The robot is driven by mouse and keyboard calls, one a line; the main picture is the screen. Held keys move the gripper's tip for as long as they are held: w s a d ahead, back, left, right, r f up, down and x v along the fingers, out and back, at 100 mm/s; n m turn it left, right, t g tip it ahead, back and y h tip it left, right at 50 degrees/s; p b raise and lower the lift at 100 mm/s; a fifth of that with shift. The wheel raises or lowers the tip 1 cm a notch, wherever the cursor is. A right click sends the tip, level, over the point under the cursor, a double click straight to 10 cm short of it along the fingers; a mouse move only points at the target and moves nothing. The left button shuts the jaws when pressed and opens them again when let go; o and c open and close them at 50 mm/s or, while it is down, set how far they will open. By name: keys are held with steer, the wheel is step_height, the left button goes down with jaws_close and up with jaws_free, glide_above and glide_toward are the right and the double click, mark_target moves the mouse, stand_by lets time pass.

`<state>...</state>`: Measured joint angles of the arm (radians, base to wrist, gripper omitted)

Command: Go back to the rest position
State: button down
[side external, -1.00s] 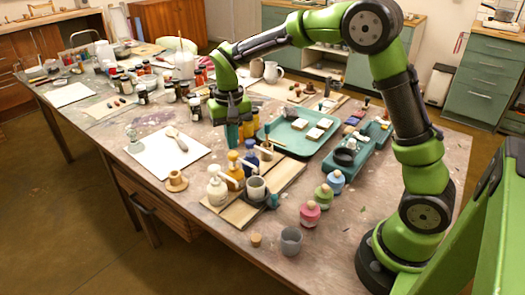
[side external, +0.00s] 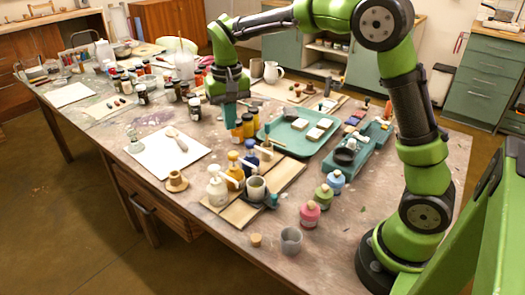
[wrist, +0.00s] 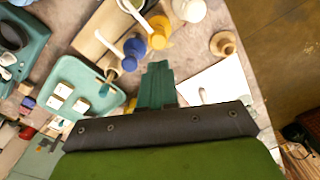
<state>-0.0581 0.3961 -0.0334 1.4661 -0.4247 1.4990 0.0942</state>
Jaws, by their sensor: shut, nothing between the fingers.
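My gripper (side external: 230,115) is shut and empty. In the side external view it points down above the table, just left of the teal tray (side external: 268,134) and behind the pump bottles. In the wrist view my gripper (wrist: 158,72) shows as shut teal fingers, with the tray (wrist: 75,72) to the left and a white sheet (wrist: 233,80) to the right. Nothing hangs from the fingers.
A yellow pump bottle (side external: 233,168), a white pump bottle (side external: 217,190) and a grey cup (side external: 256,188) stand near the wooden board (side external: 283,183). Dark jars (side external: 142,94) stand at the back left. Pink, green and blue jars stand front right. The air above the table is clear.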

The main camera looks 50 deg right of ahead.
steer(key=s+a+r+n+t+y, duration=0.1)
steer(key=s+r+t, duration=0.1)
steer(key=s, duration=0.9)
steer(key=s+r+t+y, duration=0.1)
steer(key=s+t, duration=0.4)
steer(key=s, duration=0.5)
steer(key=shift+s+a+r+n, duration=0.35)
steer(key=shift+a+r+n, duration=0.05)
steer(key=shift+r, duration=0.4)
